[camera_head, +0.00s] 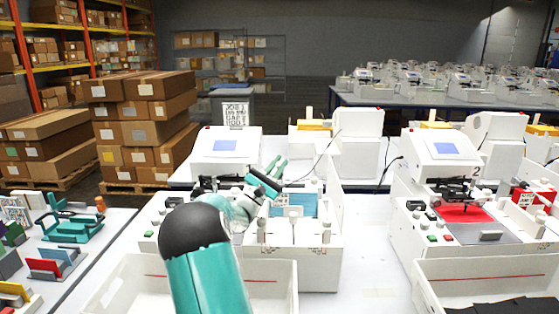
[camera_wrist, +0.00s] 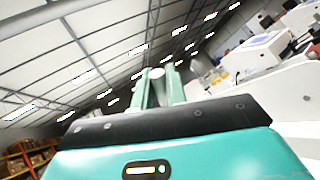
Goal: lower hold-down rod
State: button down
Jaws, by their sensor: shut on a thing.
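The near pen plotter (camera_head: 228,143) is a white machine with a screen, directly in front of me. My gripper (camera_head: 268,176) is over its working area, tilted, with teal fingers. In the wrist view my gripper (camera_wrist: 158,84) is shut on a small pale round-ended piece (camera_wrist: 157,73), which I take to be the end of the hold-down rod. The rest of the rod is hidden by the fingers and my arm in both views. A light blue panel (camera_head: 302,203) stands in the plotter, right of my gripper. My arm hides part of the plotter's front.
A second plotter (camera_head: 447,146) with a red sheet stands to the right. White open bins (camera_head: 278,272) stand along the front. A side table (camera_head: 108,222) at left holds teal stands and coloured pieces. Stacked cartons (camera_head: 143,130) are behind at left.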

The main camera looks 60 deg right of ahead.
jog(key=shift+a+f+m+g, duration=0.2)
jog(key=shift+f+m+g, duration=0.1)
jog(key=shift+m, duration=0.1)
jog(key=c, duration=1.5)
grip_release()
jog(key=shift+s, duration=0.1)
jog(key=shift+a+f, duration=0.2)
jog(key=shift+f, duration=0.05)
jog(key=w+a+f, duration=0.1)
jog(key=w+a, duration=0.1)
jog(key=a, duration=0.5)
jog(key=w+a+f, duration=0.1)
jog(key=w+a, duration=0.2)
jog(key=a, duration=0.4)
jog(key=shift+a+f, duration=0.3)
jog(key=shift+a, duration=0.1)
